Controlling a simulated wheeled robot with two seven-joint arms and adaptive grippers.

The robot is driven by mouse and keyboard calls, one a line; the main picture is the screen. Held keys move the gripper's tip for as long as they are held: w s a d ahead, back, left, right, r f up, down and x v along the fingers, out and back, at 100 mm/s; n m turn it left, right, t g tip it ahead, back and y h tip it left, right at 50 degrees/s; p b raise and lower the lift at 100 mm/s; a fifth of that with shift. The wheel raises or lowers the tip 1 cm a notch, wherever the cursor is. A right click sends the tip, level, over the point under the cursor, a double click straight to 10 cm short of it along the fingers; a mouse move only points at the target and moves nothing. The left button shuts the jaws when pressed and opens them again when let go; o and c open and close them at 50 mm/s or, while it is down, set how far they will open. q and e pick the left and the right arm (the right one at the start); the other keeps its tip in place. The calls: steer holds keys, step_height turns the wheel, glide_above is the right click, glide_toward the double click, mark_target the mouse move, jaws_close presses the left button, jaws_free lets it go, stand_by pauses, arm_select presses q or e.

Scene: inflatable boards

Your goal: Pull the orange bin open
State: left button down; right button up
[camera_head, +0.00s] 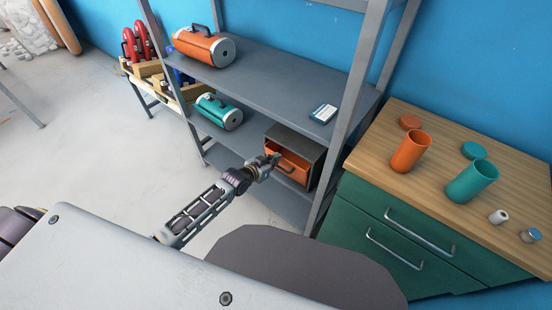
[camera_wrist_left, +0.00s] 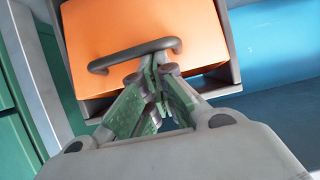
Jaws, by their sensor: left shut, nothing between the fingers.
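The orange bin (camera_head: 293,166) sits inside a dark grey housing (camera_head: 312,148) on a lower shelf of the grey rack. In the left wrist view, the bin's orange front (camera_wrist_left: 140,30) and its dark bar handle (camera_wrist_left: 120,56) fill the upper middle. My left gripper (camera_head: 274,158) is at the bin's front in the head view. In the wrist view, its shut fingertips (camera_wrist_left: 157,65) overlap the right part of the handle, with nothing between them. I cannot tell whether they touch the handle. My right gripper is not in view.
The rack's grey upright (camera_head: 350,95) stands right of the housing. A green drawer cabinet (camera_head: 375,210) stands farther right, with orange and teal cups on top. A teal canister (camera_head: 217,112) lies left on the bin's shelf level. An orange canister (camera_head: 204,46) lies on the upper shelf (camera_head: 270,78).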

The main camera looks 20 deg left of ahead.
arm_select(q)
steer(key=s+a+f+t+h+b, duration=0.1)
steer(key=s+a+f+t+b, duration=0.1)
steer(key=s+f+t+b, duration=0.1)
steer(key=shift+s+f+b, duration=0.55)
steer(key=shift+s, duration=0.6)
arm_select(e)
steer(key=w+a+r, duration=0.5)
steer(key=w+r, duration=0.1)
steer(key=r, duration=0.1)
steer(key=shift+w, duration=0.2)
arm_select(q)
steer(key=shift+s+f, duration=0.1)
steer(key=shift+f, duration=0.05)
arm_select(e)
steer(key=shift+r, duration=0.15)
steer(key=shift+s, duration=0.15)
